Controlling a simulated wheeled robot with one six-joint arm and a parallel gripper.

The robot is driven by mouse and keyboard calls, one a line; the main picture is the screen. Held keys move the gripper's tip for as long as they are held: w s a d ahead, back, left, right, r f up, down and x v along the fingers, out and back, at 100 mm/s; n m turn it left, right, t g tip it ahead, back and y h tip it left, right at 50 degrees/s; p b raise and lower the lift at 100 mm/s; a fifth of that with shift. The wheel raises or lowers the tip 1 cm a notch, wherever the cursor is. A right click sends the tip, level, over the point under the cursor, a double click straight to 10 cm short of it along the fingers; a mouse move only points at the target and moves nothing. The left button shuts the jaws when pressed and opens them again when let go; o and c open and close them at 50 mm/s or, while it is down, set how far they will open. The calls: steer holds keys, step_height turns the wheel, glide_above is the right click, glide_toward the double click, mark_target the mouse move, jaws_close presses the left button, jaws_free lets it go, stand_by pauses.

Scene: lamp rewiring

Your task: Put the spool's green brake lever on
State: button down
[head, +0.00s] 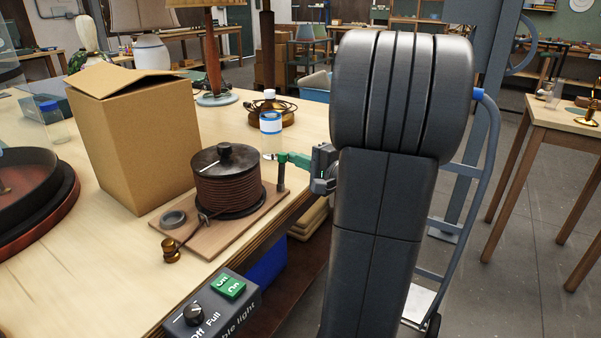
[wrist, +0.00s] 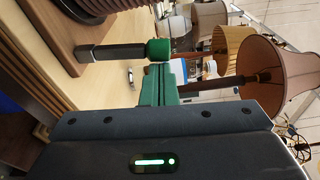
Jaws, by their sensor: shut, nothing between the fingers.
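The spool (head: 226,185), wound with brown cord, stands on a wooden board (head: 215,238) near the table's edge. Its brake lever is a dark post (head: 281,176) at the board's right end, topped by a green knob (head: 282,158); it looks about upright. In the wrist view the lever's green knob (wrist: 158,49) and dark shaft (wrist: 112,52) lie sideways across the picture. My gripper (head: 289,159) has green fingers, shut and empty. In the wrist view the fingertips (wrist: 158,68) are right beside the knob; I cannot tell whether they touch it.
A blue-labelled jar (head: 271,130) and a coil of dark cable (head: 268,110) are beyond the lever. A grey ring (head: 173,219) lies on the board. A light dimmer box (head: 215,305) is at the front edge.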

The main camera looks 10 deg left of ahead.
mark_target(282, 162)
steer(key=s+n+b, duration=0.1)
steer(key=n+b, duration=0.1)
steer(key=b, duration=0.2)
steer(key=s+a+n+b, duration=0.1)
steer(key=n+b, duration=0.1)
steer(key=b, duration=0.2)
steer(key=shift+s+f+b, duration=0.15)
steer(key=shift+s+b, duration=0.2)
steer(key=shift+s, duration=0.05)
steer(key=n+b, duration=0.1)
steer(key=s+n+b, duration=0.1)
steer(key=b, duration=0.1)
steer(key=shift+a+r+y, duration=0.2)
steer(key=shift+r+y, duration=0.05)
steer(key=shift+y, duration=0.05)
steer(key=shift+s+r, duration=0.1)
